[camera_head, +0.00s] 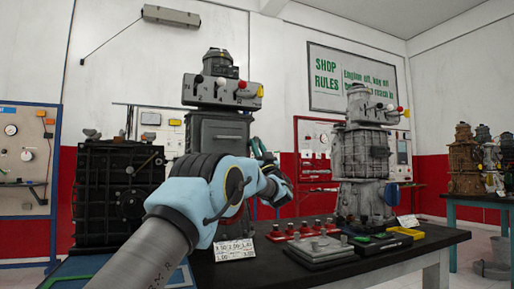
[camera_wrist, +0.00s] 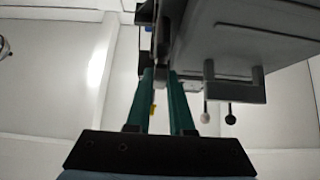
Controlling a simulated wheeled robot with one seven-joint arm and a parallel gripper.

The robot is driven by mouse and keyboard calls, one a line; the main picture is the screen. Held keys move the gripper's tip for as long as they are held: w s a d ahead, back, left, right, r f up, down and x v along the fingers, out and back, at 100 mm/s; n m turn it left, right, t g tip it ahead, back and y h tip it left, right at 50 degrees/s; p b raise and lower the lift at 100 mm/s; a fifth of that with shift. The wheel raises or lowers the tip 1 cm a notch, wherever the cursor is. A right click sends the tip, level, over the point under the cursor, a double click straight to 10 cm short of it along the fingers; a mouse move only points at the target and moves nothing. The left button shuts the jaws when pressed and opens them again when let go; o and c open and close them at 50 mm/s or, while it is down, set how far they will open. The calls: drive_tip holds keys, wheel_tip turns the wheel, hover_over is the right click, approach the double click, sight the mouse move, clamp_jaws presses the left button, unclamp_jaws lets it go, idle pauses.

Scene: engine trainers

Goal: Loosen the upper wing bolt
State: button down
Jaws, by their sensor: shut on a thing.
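My gripper (camera_wrist: 160,78) points up along a grey machine body (camera_wrist: 235,45) in the wrist view. Its two green fingers are close together, shut on a small grey part (camera_wrist: 160,80) at their tips. This looks like the upper wing bolt, but its wings are mostly hidden between the fingers and its turn cannot be told. In the head view my gripper (camera_head: 260,150) is beside the right side of the dark grey engine trainer (camera_head: 215,133). My own arm covers the trainer's lower part, and the bolt cannot be made out there.
A black engine block (camera_head: 100,195) stands left on the table. A pale grey engine trainer (camera_head: 361,158) stands right. A red rack (camera_head: 303,232), a grey tray (camera_head: 318,249) and a white card (camera_head: 235,250) lie in front. Two small knobs (camera_wrist: 230,118) hang right of the fingers.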

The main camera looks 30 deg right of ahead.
idle(0.3)
drive_tip(key=c, duration=0.8)
unclamp_jaws()
drive_tip(key=b+v, duration=0.1)
drive_tip(key=v, duration=0.9)
drive_tip(key=shift+s+f, duration=0.25)
drive_tip(key=shift+f, duration=0.05)
